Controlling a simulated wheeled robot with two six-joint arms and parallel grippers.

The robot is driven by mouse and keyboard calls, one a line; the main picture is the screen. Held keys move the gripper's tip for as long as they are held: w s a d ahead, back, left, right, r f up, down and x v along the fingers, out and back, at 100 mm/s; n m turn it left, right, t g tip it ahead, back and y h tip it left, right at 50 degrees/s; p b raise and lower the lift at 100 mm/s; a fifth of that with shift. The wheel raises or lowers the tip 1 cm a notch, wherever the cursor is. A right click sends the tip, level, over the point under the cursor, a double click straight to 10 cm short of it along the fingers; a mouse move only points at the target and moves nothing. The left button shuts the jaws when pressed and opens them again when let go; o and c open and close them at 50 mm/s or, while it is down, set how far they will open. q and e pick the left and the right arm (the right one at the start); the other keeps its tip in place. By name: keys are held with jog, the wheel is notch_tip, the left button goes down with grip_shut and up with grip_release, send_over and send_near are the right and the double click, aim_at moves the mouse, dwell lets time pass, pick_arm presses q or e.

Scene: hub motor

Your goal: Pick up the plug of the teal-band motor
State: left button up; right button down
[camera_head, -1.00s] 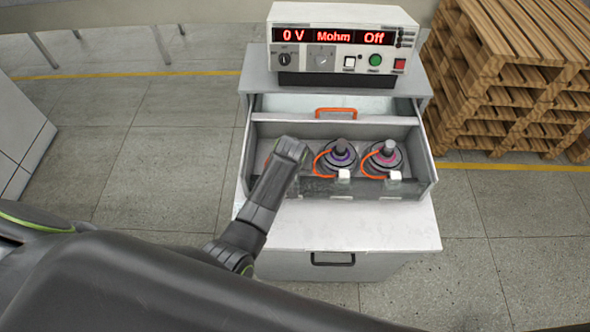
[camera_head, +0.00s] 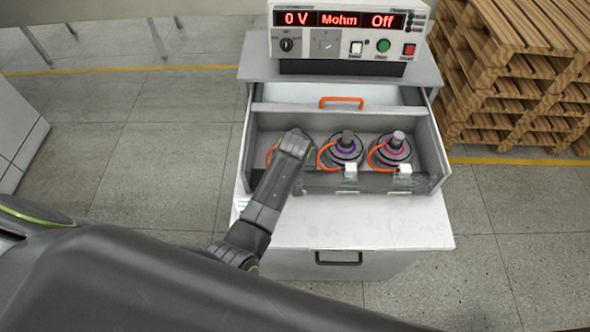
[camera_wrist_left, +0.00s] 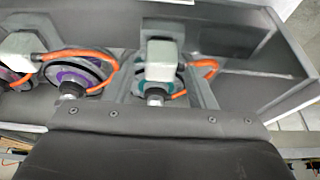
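The teal-band motor (camera_wrist_left: 157,84) shows in the left wrist view, in the drawer at the right of the purple-band motor. Its white plug (camera_wrist_left: 160,62) stands at a grey holder on the drawer wall, with an orange cable (camera_wrist_left: 205,66) beside it. My left gripper (camera_wrist_left: 166,78) is open, with one finger on each side of the plug. I cannot tell whether the fingers touch it. In the head view my left wrist (camera_head: 294,146) covers most of this motor, and only a bit of orange cable shows. My right gripper is not in view.
The purple-band motor (camera_head: 346,147) and pink-band motor (camera_head: 391,149) share the open drawer (camera_head: 437,158), their white plugs at its front wall. A tester (camera_head: 345,32) reading "0 V, Mohm, Off" stands on the cabinet. Wooden pallets (camera_head: 520,75) are stacked at the right.

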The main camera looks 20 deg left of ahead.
pick_arm(q)
jog(key=c, duration=1)
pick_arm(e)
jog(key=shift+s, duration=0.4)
